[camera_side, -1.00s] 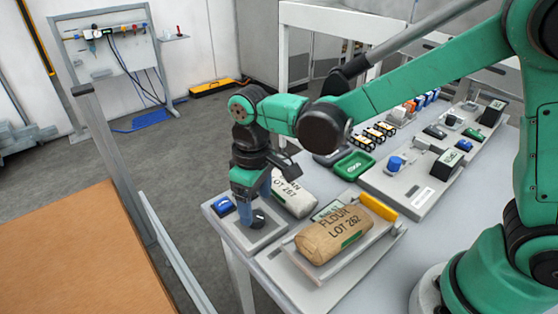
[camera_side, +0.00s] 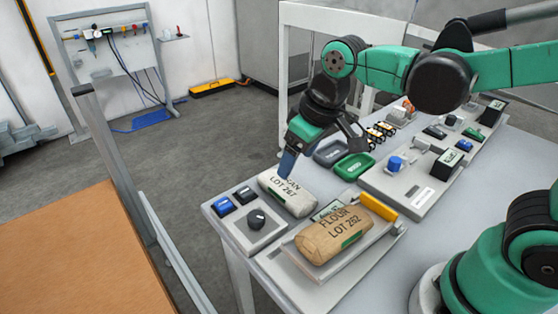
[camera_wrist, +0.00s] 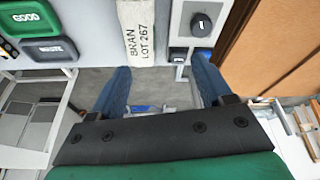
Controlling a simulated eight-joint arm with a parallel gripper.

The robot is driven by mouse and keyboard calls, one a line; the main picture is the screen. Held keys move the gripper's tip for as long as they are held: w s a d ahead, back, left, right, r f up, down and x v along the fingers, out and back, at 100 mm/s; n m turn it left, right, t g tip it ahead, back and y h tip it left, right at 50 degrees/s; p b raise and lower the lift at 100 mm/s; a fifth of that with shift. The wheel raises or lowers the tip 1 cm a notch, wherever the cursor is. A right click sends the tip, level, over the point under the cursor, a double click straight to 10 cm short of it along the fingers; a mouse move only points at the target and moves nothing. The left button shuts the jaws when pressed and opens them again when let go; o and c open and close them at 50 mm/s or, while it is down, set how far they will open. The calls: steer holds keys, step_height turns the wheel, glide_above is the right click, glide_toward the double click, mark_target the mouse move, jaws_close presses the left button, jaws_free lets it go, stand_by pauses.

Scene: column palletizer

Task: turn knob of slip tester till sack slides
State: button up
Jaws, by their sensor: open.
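The dark round knob (camera_side: 256,219) sits on a light grey panel (camera_side: 262,238) at the table's front left corner. It also shows in the wrist view (camera_wrist: 201,22), with a pale pointer mark. How far the plate is tilted I cannot tell. My gripper (camera_side: 288,163) is above the white bran sack (camera_side: 283,194), LOT 267, behind the knob and apart from it. In the wrist view its blue fingers (camera_wrist: 159,65) are spread and empty.
A blue button (camera_side: 223,206) and a black button (camera_side: 244,195) sit by the knob. A yellow bar (camera_side: 378,207) stands at the plate's far end. Green (camera_side: 354,166) and grey (camera_side: 331,153) trays lie behind. A raised console (camera_side: 412,197) fills the table's right.

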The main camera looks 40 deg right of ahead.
steer(key=s+d+m+t, duration=0.2)
steer(key=s+d+t, duration=0.1)
steer(key=d, duration=0.1)
steer(key=n+g, duration=0.6)
steer(key=n, duration=0.4)
glide_above(256, 216)
steer(key=shift+h, duration=0.3)
steer(key=f, duration=0.4)
steer(key=shift+d+f, duration=0.15)
steer(key=shift+d, duration=0.05)
steer(key=shift+a+f+n+g, duration=0.25)
steer(key=shift+f+n+g, duration=0.05)
steer(key=shift+f, duration=2.7)
steer(key=shift+c, duration=0.2)
jaws_close()
